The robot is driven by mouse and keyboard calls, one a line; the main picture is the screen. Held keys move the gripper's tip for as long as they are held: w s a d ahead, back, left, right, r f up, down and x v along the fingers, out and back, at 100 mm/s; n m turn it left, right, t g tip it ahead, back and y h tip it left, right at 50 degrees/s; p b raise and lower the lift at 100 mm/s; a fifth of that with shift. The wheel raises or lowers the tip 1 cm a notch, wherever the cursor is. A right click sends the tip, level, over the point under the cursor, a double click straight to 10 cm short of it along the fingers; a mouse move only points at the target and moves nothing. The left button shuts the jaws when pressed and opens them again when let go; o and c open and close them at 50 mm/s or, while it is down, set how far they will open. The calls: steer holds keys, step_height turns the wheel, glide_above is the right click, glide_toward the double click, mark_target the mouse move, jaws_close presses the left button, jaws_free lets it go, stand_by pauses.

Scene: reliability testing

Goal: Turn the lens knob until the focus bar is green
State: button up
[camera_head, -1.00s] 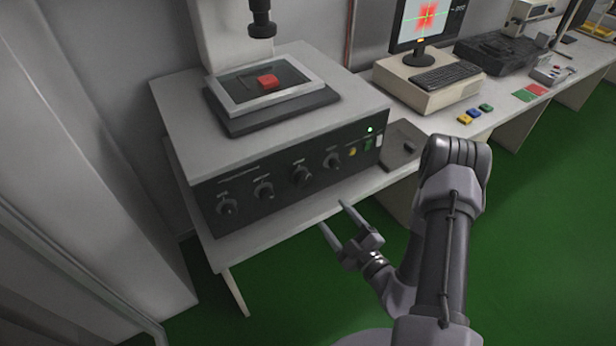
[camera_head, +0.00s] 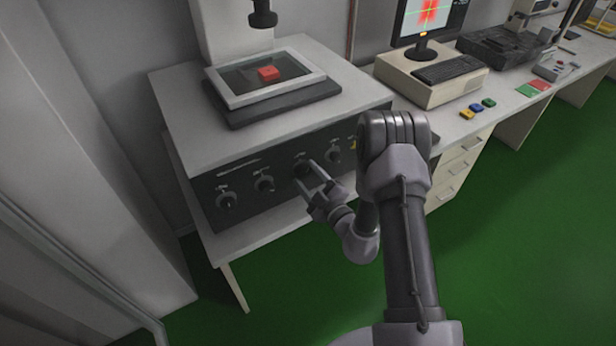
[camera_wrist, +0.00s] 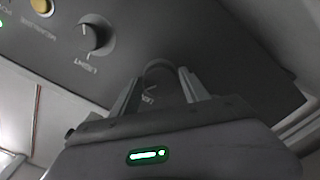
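The machine's dark front panel carries a row of black knobs. My gripper (camera_head: 318,172) is at the third knob from the left (camera_head: 301,164), which I take to be the lens knob. In the wrist view my gripper (camera_wrist: 160,80) has its fingers apart on either side of a rounded dark knob (camera_wrist: 158,66); its label is partly hidden and contact cannot be told. The monitor (camera_head: 433,14) shows a red pattern with green cross lines. A small orange mark (camera_head: 424,33) sits at the screen's lower edge, possibly the focus bar.
The knob labelled LIGHT (camera_wrist: 97,36) is close beside my gripper, with a yellow button (camera_wrist: 42,7) beyond it. A red block (camera_head: 268,73) lies on the stage on top of the machine.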

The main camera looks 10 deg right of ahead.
steer(key=c, duration=1)
steer(key=shift+o, duration=0.2)
steer(key=n+p, duration=0.1)
steer(key=n, duration=0.9)
steer(key=n+b, duration=0.1)
steer(key=n, duration=0.4)
steer(key=shift+n, duration=0.4)
steer(key=shift+r+n+b, duration=0.1)
steer(key=shift+n+b, duration=0.4)
steer(key=shift+n, duration=1.8)
